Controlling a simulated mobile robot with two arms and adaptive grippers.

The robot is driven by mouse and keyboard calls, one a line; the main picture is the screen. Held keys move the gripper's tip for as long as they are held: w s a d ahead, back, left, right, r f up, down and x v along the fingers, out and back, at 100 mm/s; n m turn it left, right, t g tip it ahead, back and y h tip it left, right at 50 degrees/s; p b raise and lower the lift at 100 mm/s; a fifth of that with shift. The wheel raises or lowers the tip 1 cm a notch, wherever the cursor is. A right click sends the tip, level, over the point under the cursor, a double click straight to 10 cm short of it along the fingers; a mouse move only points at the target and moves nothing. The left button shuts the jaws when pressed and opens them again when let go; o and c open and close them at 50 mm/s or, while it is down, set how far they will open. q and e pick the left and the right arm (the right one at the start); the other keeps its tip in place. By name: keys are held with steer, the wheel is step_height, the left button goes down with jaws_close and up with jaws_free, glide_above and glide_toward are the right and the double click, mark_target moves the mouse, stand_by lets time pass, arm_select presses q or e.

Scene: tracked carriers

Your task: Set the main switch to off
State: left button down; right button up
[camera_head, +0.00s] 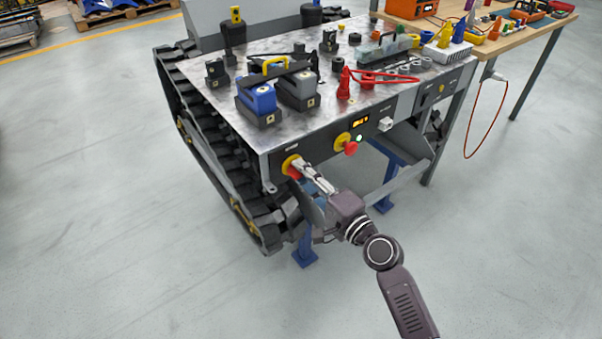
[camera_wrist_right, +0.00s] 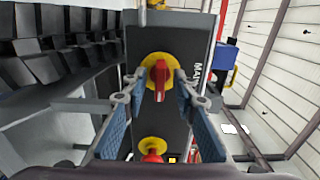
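The main switch is a red handle on a round yellow plate (camera_head: 289,162) at the near left end of the carrier's dark front panel. In the right wrist view, its red handle (camera_wrist_right: 160,77) runs along the picture's vertical, and part of a "MAIN" label shows beside the plate. My right gripper (camera_head: 305,168) reaches the switch from the front right. In the right wrist view, the right gripper (camera_wrist_right: 158,88) is open, with one finger on each side of the handle and gaps visible between. My left gripper is not in view.
A second yellow plate with a red button (camera_head: 351,148) sits farther right on the panel, beside a small lit display (camera_head: 361,122). Batteries and tools stand on the carrier's metal top (camera_head: 225,105). A black track (camera_head: 205,140) runs along the left side. Open floor lies in front.

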steer(key=shift+w+a, duration=0.25)
steer(key=shift+w, duration=0.1)
jaws_close()
